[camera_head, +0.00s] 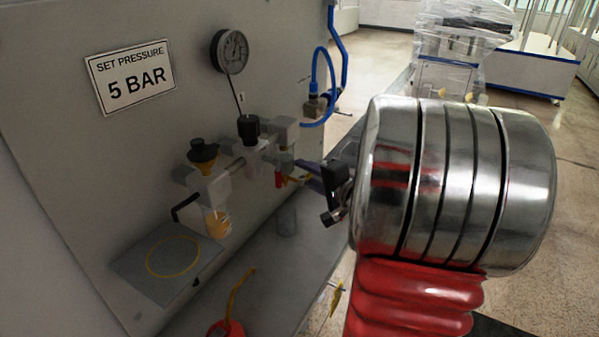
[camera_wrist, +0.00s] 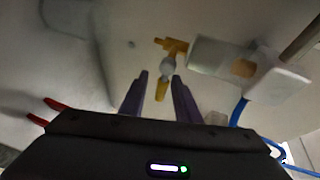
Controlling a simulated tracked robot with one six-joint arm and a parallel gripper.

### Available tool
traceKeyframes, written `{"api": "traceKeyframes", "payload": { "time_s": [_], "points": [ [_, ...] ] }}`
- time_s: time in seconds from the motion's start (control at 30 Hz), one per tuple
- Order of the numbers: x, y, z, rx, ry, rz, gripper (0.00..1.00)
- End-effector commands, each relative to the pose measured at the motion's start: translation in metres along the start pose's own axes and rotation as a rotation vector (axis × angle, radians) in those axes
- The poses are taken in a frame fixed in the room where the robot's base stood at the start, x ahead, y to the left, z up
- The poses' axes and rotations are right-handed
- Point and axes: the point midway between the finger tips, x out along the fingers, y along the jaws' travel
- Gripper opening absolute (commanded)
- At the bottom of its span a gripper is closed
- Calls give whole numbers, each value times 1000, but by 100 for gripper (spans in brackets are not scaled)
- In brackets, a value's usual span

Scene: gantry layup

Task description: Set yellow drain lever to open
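The yellow drain lever (camera_wrist: 162,90) shows in the wrist view as a short yellow bar below a small grey fitting, with a yellow crosspiece (camera_wrist: 172,45) above it. My gripper (camera_wrist: 160,76) has its two purple fingers apart, one on each side of the lever. A gap shows on both sides, and I see no contact. In the head view my gripper (camera_head: 299,172) is close to the valve fittings on the grey panel, and a small yellow part (camera_head: 293,180) shows at its fingertips. My wrist hides what lies behind it.
The grey panel (camera_head: 90,190) carries a gauge (camera_head: 230,51), a black knob (camera_head: 248,128), a bowl with yellow contents (camera_head: 216,223) and a "5 BAR" sign (camera_head: 131,77). A blue hose (camera_head: 330,75) loops to the right. A red-and-yellow object (camera_head: 228,325) stands at the bottom.

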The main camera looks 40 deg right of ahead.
Motion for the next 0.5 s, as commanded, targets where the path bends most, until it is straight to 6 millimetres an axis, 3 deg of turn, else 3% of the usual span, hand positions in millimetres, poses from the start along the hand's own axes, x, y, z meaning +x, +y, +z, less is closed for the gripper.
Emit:
{"api": "traceKeyframes", "payload": {
  "time_s": [0.2,0.5],
  "points": [
    [20,0,0,1,-1,0,29],
    [22,0,0,0,1,0,29]
  ]
}}
